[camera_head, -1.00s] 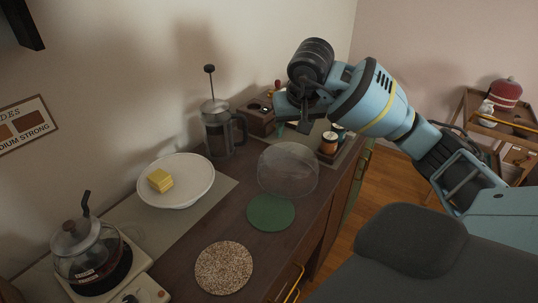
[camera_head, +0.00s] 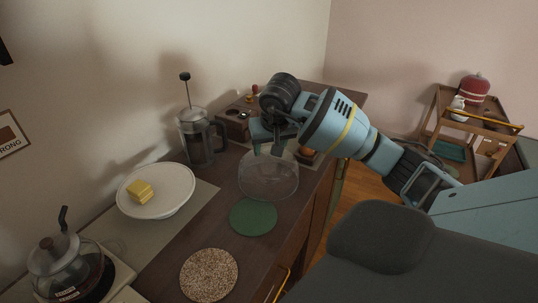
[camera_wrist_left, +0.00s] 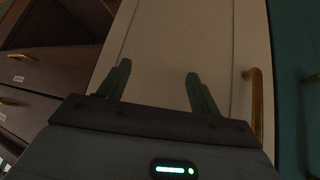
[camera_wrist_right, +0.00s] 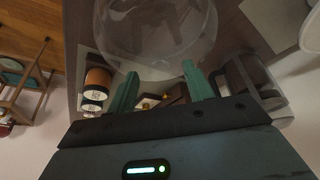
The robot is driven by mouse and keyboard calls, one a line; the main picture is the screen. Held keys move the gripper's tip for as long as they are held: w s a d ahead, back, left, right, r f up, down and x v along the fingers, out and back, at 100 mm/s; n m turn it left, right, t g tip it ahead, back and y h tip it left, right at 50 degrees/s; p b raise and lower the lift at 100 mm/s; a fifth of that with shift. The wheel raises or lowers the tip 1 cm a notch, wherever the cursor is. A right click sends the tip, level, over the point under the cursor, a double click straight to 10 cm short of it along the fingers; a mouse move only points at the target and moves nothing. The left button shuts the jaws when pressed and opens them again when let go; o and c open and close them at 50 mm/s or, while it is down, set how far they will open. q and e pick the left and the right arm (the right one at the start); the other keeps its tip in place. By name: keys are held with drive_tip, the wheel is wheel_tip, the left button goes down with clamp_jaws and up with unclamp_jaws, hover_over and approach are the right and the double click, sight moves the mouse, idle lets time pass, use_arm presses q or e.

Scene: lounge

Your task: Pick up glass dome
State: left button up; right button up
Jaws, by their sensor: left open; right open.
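The glass dome (camera_head: 268,178) is clear and stands on the dark wooden counter, just behind a green round mat. It also shows in the right wrist view (camera_wrist_right: 155,38), beyond the fingertips. My right gripper (camera_head: 272,148) is open and empty, above the far side of the dome in the head view. Its two green fingers (camera_wrist_right: 160,82) point toward the dome, and I cannot tell whether they touch it. My left gripper (camera_wrist_left: 157,75) is open and empty, facing a pale cabinet door; it is not in the head view.
The green mat (camera_head: 253,217) and a speckled round mat (camera_head: 209,275) lie in front. A French press (camera_head: 201,138) stands left of the dome. A white cake stand (camera_head: 166,205) holds yellow butter (camera_head: 140,191). A coffee pot (camera_head: 66,265) is at the lower left. Orange-and-black jars (camera_wrist_right: 96,88) stand near the right gripper.

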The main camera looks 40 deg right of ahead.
drive_tip(key=shift+f, duration=0.3)
drive_tip(key=shift+c, duration=0.2)
clamp_jaws()
drive_tip(key=shift+w+d, duration=0.1)
drive_tip(key=shift+r, duration=0.2)
